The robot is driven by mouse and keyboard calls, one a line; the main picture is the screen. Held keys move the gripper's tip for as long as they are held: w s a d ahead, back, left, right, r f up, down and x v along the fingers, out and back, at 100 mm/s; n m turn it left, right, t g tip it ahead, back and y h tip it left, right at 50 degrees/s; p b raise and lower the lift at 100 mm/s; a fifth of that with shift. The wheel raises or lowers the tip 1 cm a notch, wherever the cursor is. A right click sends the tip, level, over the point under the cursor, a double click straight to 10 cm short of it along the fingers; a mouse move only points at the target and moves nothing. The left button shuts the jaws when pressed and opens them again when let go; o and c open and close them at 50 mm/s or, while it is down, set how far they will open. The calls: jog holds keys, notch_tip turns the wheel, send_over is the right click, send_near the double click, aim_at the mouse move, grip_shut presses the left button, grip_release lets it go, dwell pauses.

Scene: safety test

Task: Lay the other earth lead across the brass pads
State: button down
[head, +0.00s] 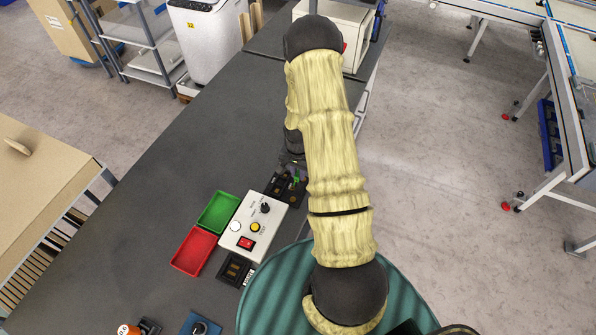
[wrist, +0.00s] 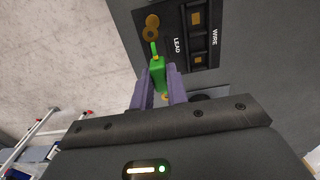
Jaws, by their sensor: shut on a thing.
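My gripper (wrist: 161,76) is shut on a green earth lead (wrist: 158,73), its purple fingers on either side of the green body. A thin green-yellow part and brass rings (wrist: 151,24) show beyond the fingertips; I cannot tell whether the rings belong to the lead. Beside it is a dark block (wrist: 187,44) marked LEAD and WIRE, with brass pads (wrist: 196,18) in recesses. The lead appears left of the pads in the wrist view. In the head view, the green lead (head: 294,181) shows over the dark block (head: 273,184), partly hidden by my arm. Contact cannot be told.
A white control box (head: 254,218) with a knob, buttons and red switch stands beside the block. A green tray (head: 218,212) and red tray (head: 181,264) lie to its left. Another dark block (head: 236,270) with brass parts lies below. The grey bench (head: 190,160) is clear further left.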

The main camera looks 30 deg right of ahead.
aim_at(298, 190)
notch_tip(298, 190, down, 2)
jog(key=shift+a+f+b, duration=0.15)
jog(key=shift+f+b, duration=0.05)
jog(key=shift+b, duration=0.45)
jog(key=shift+s+d+f+b, duration=0.1)
jog(key=shift+d+f+b, duration=0.1)
jog(key=shift+f+b, duration=0.85)
jog(key=shift+f, duration=0.15)
jog(key=shift+a, duration=0.1)
jog(key=shift+f+b, duration=0.7)
jog(key=shift+f, duration=0.25)
dwell(0.7)
jog(key=c, duration=0.9)
grip_release()
jog(key=shift+r, duration=0.1)
jog(key=shift+r+p, duration=2.35)
jog(key=shift+r, duration=1.1)
